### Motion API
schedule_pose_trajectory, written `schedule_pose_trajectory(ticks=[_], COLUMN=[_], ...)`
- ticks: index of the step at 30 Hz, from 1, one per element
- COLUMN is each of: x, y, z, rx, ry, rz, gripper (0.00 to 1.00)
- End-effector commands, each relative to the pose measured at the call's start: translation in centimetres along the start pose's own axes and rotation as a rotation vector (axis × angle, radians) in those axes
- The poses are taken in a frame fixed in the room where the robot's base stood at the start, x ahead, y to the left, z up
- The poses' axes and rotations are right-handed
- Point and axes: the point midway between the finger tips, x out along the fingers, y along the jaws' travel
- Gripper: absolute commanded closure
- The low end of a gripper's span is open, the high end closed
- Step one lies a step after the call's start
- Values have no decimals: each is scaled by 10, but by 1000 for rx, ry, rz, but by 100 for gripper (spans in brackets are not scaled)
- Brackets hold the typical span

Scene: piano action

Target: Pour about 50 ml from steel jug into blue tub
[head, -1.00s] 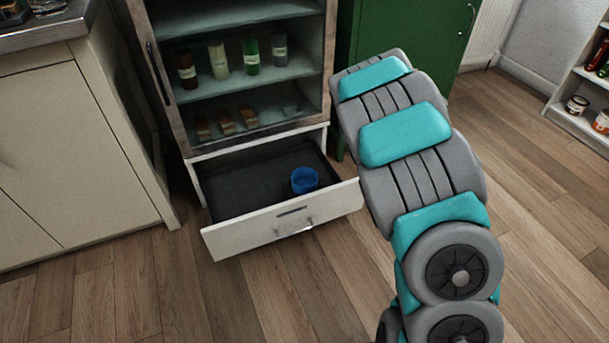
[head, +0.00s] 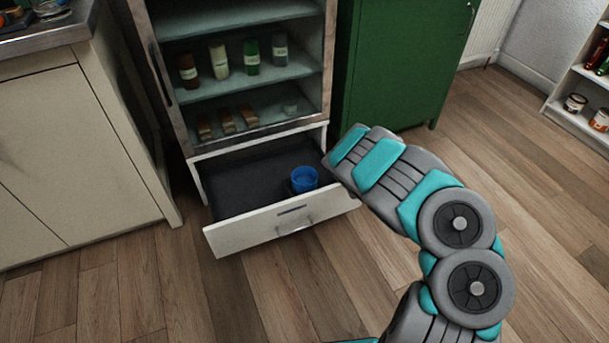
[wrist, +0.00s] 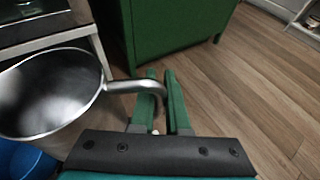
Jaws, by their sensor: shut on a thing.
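The blue tub (head: 304,179) stands in the open drawer (head: 225,243) below the glass cabinet, near the drawer's right side. In the wrist view its blue wall (wrist: 22,160) shows at the lower left, partly hidden by the jug. The steel jug (wrist: 45,95) is at the left of the wrist view, its wide mouth facing the camera; I cannot make out any liquid in it. My gripper (wrist: 160,82) is shut on the jug's curved handle, with its green fingers on either side of it. In the head view my arm hides the gripper and the jug.
The glass cabinet (head: 327,75) with bottles (head: 251,57) and small blocks on its shelves rises behind the drawer. A green cabinet (head: 400,70) stands right of it. A cream counter unit (head: 75,150) is at the left. The wooden floor (head: 290,290) in front is clear.

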Motion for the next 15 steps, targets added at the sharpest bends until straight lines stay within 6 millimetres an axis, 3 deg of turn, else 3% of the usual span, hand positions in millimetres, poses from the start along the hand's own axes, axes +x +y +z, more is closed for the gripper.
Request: schedule_pose_trajectory(ticks=[15], x=[-1], y=[4], z=[-6], rx=[-7], ry=[-3], rz=[0], gripper=[100])
